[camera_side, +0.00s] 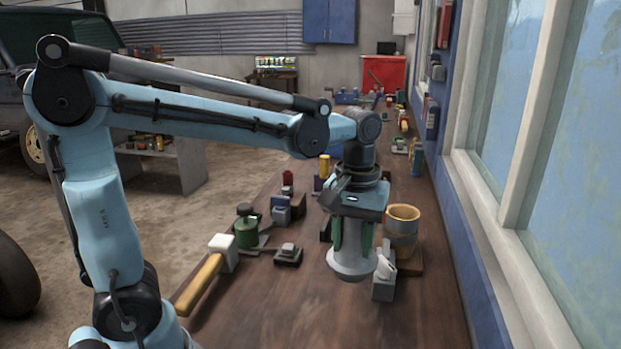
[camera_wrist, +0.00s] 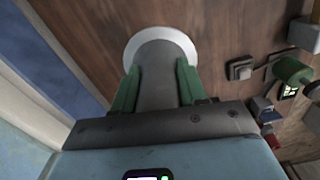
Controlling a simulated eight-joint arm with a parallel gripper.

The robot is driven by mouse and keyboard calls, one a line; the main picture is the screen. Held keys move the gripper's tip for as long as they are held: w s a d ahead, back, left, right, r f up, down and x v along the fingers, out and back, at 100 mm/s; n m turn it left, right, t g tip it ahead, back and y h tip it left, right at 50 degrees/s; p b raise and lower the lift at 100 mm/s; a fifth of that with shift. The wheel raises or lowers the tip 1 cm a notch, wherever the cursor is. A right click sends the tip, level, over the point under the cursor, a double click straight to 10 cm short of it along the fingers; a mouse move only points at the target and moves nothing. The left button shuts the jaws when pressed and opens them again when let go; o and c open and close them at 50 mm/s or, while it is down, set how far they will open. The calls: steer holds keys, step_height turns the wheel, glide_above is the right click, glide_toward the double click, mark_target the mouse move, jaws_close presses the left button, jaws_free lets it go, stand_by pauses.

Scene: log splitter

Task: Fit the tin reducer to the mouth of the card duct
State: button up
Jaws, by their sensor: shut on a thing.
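The tin reducer (camera_side: 351,268) is a grey piece with a wide pale flange at its lower end. My gripper (camera_side: 353,238) points down with its green fingers shut on either side of it. In the wrist view my gripper (camera_wrist: 157,72) also grips the grey reducer (camera_wrist: 160,52), its pale round rim beyond the fingertips. I cannot tell whether the flange touches the bench. The card duct (camera_side: 402,228) appears to be the tan, open-topped cylinder standing upright just right of my gripper, apart from the reducer. The duct does not show in the wrist view.
A small grey-white item (camera_side: 384,280) stands close to the right of the reducer. A mallet (camera_side: 213,268), a green canister (camera_side: 247,230) and a small dark block (camera_side: 288,254) lie to the left. The blue wall and windows bound the right. The front of the bench (camera_side: 330,320) is clear.

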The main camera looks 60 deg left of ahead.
steer(key=shift+w+d+f+n, duration=0.1)
steer(key=shift+d+f+n, duration=0.1)
steer(key=shift+n, duration=0.4)
steer(key=shift+d+f+n, duration=0.1)
steer(key=shift+f+n, duration=0.1)
steer(key=shift+n, duration=0.4)
steer(key=shift+w+a+f, duration=0.6)
steer(key=shift+a+f, duration=1.15)
steer(key=shift+a, duration=0.1)
steer(key=shift+w+a+f, duration=0.65)
steer(key=shift+a+f, duration=1.15)
steer(key=shift+a, duration=0.05)
steer(key=shift+w+a+f, duration=0.6)
steer(key=shift+a+f, duration=1.15)
steer(key=shift+a, duration=0.1)
steer(key=shift+f, duration=0.15)
steer(key=o, duration=1.2)
